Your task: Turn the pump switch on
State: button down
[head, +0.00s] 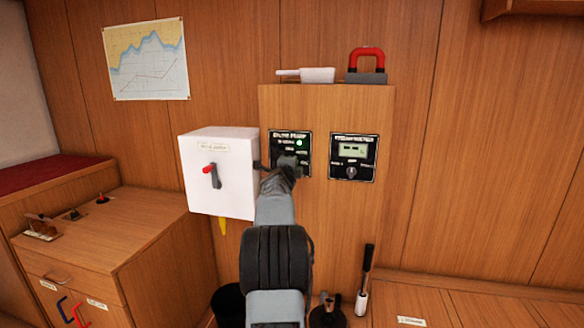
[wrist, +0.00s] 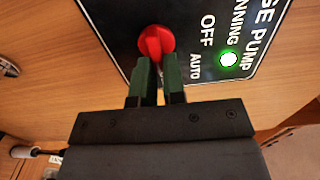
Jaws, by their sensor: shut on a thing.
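The bilge pump panel (head: 304,153) is a small black plate with white lettering on the front of the wooden cabinet. It also shows in the wrist view (wrist: 186,25), where the words OFF and AUTO read beside a red rotary knob (wrist: 155,41). The lamp (wrist: 229,59) by the word RUNNING is lit green; it shows in the head view as well (head: 299,142). My gripper (wrist: 157,66) is shut on the red knob, with one green finger on each side. In the head view my gripper (head: 288,164) hides the knob and the panel's lower part.
A white box (head: 235,185) with a red-tipped lever stands out just left of the panel, close to my arm. A second black panel (head: 353,157) with a display and knob is to the right. A red-handled item (head: 367,58) sits on the cabinet top.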

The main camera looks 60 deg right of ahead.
jog(key=c, duration=1.2)
grip_release()
jog(key=b+v, duration=0.1)
jog(key=v, duration=1.2)
jog(key=shift+a, duration=0.4)
